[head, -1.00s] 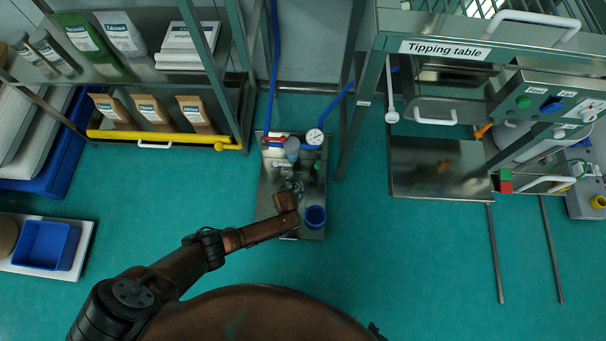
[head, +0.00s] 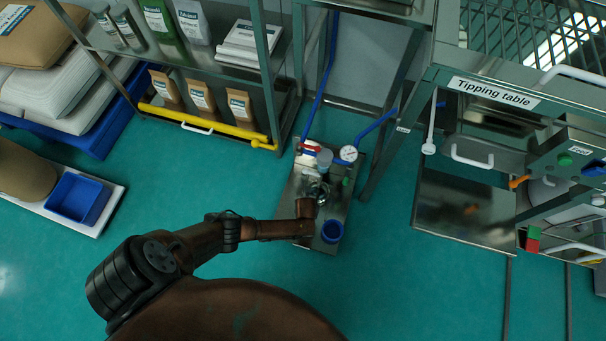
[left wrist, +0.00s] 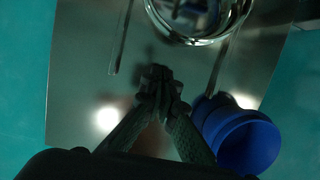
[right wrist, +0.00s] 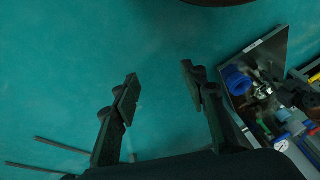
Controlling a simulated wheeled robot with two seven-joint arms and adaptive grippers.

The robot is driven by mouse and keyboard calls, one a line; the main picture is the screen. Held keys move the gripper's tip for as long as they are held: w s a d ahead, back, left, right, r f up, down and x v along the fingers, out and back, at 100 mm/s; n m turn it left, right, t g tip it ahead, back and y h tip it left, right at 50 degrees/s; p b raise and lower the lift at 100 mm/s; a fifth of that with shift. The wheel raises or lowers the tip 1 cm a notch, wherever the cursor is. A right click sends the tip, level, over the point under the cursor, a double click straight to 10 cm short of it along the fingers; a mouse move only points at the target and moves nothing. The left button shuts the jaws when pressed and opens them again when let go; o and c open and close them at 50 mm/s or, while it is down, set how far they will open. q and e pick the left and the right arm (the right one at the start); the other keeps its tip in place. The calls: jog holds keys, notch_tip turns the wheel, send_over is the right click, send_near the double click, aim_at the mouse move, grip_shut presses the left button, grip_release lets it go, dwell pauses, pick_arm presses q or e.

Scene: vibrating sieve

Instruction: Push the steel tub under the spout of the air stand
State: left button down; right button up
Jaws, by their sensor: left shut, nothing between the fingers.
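The air stand (head: 291,205) is a steel plate on the floor carrying a pressure gauge (head: 348,153) and fittings. The round, shiny steel tub (head: 318,191) sits on its middle and is partly covered by fittings. In the left wrist view the tub (left wrist: 205,38) is cut off by the top edge. My left gripper (left wrist: 161,76) is shut and empty above the plate, on the near side of the tub, with a visible gap in the picture. The spout cannot be made out clearly. My right gripper (right wrist: 158,80) is open and empty over bare floor.
A blue cup (head: 332,231) stands at the plate's near right corner, close right of my left gripper. Blue hoses (head: 318,95) run to the stand. A shelf rack (head: 270,80) is at the left, the tipping table (head: 465,210) at the right. Floor in front is clear.

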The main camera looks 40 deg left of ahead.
jog(key=s+d+r+g+h+p, duration=0.2)
jog(key=s+d+r+g+p, duration=0.1)
jog(key=s+d+r+p, duration=0.4)
pick_arm(q)
jog(key=v, duration=1)
jog(key=shift+d+b, duration=0.2)
jog(key=shift+b, duration=0.15)
pick_arm(e)
jog(key=shift+g, duration=0.4)
jog(key=f, duration=0.2)
jog(key=s+f, duration=0.1)
jog(key=f, duration=0.2)
jog(key=shift+s+a, duration=0.15)
pick_arm(q)
jog(key=shift+s, duration=0.15)
